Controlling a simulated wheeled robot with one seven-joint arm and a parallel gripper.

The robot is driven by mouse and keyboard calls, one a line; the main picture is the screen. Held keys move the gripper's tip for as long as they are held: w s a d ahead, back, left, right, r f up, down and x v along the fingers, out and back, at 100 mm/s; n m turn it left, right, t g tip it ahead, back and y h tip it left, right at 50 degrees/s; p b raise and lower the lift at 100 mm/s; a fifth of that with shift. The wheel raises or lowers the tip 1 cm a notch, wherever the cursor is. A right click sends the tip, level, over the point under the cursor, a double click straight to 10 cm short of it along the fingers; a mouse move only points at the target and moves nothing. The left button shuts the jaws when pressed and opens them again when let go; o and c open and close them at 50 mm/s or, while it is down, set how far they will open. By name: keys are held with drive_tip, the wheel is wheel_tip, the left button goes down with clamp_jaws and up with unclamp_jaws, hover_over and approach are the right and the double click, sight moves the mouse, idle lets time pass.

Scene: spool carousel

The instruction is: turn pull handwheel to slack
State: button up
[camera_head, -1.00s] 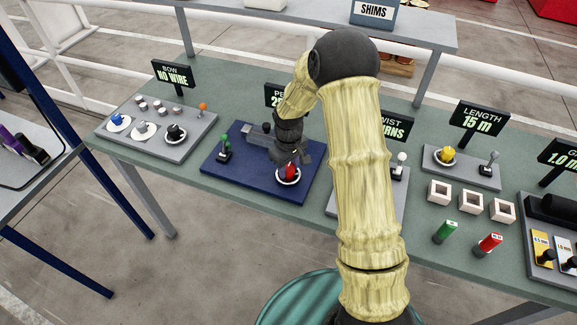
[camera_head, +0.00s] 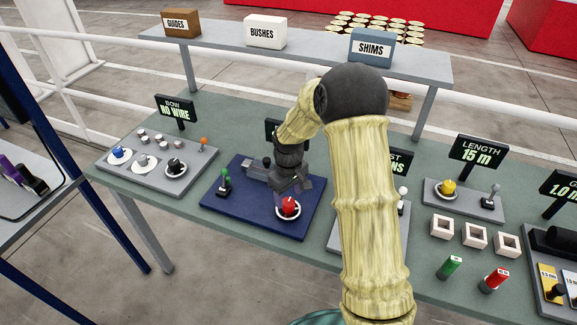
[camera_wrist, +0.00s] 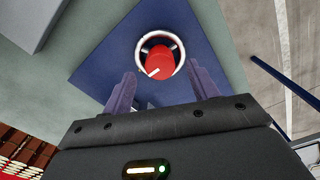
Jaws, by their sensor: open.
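A red round knob (camera_head: 288,204) with a white pointer mark sits in a white ring on the dark blue panel (camera_head: 237,207). No label naming it as the pull handwheel is readable. In the wrist view the red knob (camera_wrist: 158,62) lies ahead, between and just beyond my fingertips, and its pointer is toward the lower left. My gripper (camera_head: 287,187) is open just above and behind the knob. The wrist view shows its two fingers (camera_wrist: 163,84) apart, with nothing between them. Contact with the knob does not show. The panel's sign is mostly hidden behind my arm.
A green-topped lever (camera_head: 224,182) and a grey block (camera_head: 257,169) share the blue panel. Left is the BOW panel (camera_head: 150,168) with several knobs. Right are the yellow knob (camera_head: 446,188), pale square blocks (camera_head: 474,236) and green and red cylinders. A railing and shelf stand behind.

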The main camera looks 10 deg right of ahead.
sight(289, 202)
wheel_tip(289, 202, up, 14)
drive_tip(key=b, duration=0.1)
drive_tip(key=shift+b, duration=0.3)
idle(0.3)
drive_tip(key=s+d+f+m+t, duration=0.1)
drive_tip(key=s+d+f+m, duration=0.1)
drive_tip(key=s, duration=0.8)
drive_tip(key=s+d+f+m+t, duration=0.1)
drive_tip(key=s+f+m, duration=0.2)
drive_tip(key=s, duration=0.7)
drive_tip(key=shift+s+d+m+t, duration=0.15)
drive_tip(key=shift+d+m+t, duration=0.2)
drive_tip(key=shift+m, duration=0.45)
